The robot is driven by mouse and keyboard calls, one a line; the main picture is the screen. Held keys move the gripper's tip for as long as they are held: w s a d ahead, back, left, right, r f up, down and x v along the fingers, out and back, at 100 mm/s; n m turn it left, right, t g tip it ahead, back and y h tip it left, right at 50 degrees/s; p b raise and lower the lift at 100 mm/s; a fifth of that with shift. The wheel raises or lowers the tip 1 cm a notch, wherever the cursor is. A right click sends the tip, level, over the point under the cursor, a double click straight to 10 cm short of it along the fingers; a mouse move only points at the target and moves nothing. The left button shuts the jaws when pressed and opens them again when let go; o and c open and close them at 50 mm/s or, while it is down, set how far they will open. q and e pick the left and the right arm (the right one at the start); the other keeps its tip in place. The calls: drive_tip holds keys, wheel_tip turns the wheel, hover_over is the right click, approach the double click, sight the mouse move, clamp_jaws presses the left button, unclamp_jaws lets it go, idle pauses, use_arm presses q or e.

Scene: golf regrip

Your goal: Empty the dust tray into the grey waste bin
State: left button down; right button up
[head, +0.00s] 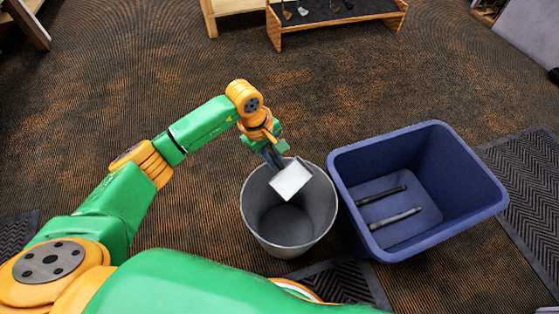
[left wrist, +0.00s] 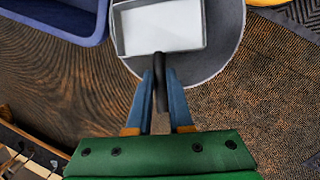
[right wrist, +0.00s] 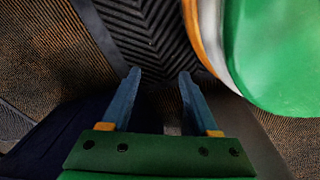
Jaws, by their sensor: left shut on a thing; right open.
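The dust tray (head: 291,180) is a pale, shallow rectangular pan with a dark handle. It is over the mouth of the grey waste bin (head: 259,228), near the bin's far rim. My left gripper (head: 274,157) is shut on the tray's handle (left wrist: 160,70), seen closely in the left wrist view. The tray's inside (left wrist: 162,27) looks plain white there, with no dust that I can make out. I cannot tell its exact tilt. The bin's visible floor looks bare. My right gripper (right wrist: 158,82) is open and empty above a dark ribbed mat.
A blue tub (head: 458,215) with two dark rods inside stands close to the right of the grey bin. A low wooden rack (head: 335,22) holding small items is at the back. Ribbed mats (head: 525,170) lie on the carpet. Open carpet lies behind the bin.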

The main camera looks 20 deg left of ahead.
use_arm(q)
drive_tip(key=f+b, duration=0.1)
drive_tip(key=h+b, duration=0.1)
drive_tip(key=b, duration=0.1)
drive_tip(key=shift+w+a+f+g+h, duration=0.2)
drive_tip(key=shift+a+f+g+h, duration=0.1)
drive_tip(key=shift+f+g, duration=0.1)
drive_tip(key=shift+a+h+b, duration=0.1)
drive_tip(key=shift+h+b, duration=0.3)
drive_tip(key=shift+b, duration=0.25)
drive_tip(key=shift+r, duration=0.1)
use_arm(e)
drive_tip(key=w+a+r, duration=0.3)
drive_tip(key=w, duration=0.3)
drive_tip(key=shift+r+t, duration=0.3)
